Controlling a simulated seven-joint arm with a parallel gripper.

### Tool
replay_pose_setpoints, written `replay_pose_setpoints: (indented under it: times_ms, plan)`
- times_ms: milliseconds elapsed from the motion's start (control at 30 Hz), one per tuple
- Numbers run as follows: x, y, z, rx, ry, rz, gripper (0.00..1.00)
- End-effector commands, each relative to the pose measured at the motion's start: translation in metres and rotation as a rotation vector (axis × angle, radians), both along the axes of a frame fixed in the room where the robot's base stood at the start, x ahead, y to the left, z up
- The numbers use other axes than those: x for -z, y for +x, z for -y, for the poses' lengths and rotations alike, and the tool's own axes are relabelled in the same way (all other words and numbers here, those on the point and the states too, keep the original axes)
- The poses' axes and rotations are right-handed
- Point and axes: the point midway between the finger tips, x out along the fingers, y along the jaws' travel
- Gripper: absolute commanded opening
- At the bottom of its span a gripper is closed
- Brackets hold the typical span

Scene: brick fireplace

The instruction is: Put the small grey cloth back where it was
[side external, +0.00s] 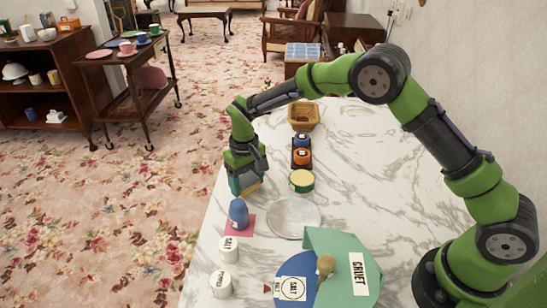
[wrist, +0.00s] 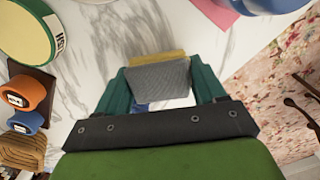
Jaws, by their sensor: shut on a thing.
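The small grey cloth (wrist: 158,77) is between the two teal fingers of my gripper (wrist: 160,84) in the wrist view, with a yellow strip (wrist: 158,56) along its far edge. My gripper is shut on it. In the side view my gripper (side external: 246,188) points down over the left edge of the marble table, with a yellowish bit showing at its tips. I cannot tell whether the cloth touches the table.
A pink square (side external: 247,229) under a blue shaker (side external: 239,212) lies close in front. A round plate (side external: 294,217), a green and cream tin (side external: 301,181), a dark tray with orange (side external: 302,157) and blue pots, and a basket (side external: 304,116) stand to the right. Bare marble lies between.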

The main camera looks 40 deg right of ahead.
Motion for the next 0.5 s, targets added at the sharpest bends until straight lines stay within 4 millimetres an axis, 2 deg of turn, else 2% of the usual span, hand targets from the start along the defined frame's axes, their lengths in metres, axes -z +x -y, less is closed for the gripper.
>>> replay_pose_setpoints:
  times_ms: [100,467,500]
  plan:
    - [0.0136,-0.0001,0.0001,-0.001,0.0,0.0,0.41]
    - [0.0177,-0.0002,0.0001,0.0,0.0,0.0,0.41]
    - [0.017,0.0,0.0001,0.0,0.0,0.001,0.76]
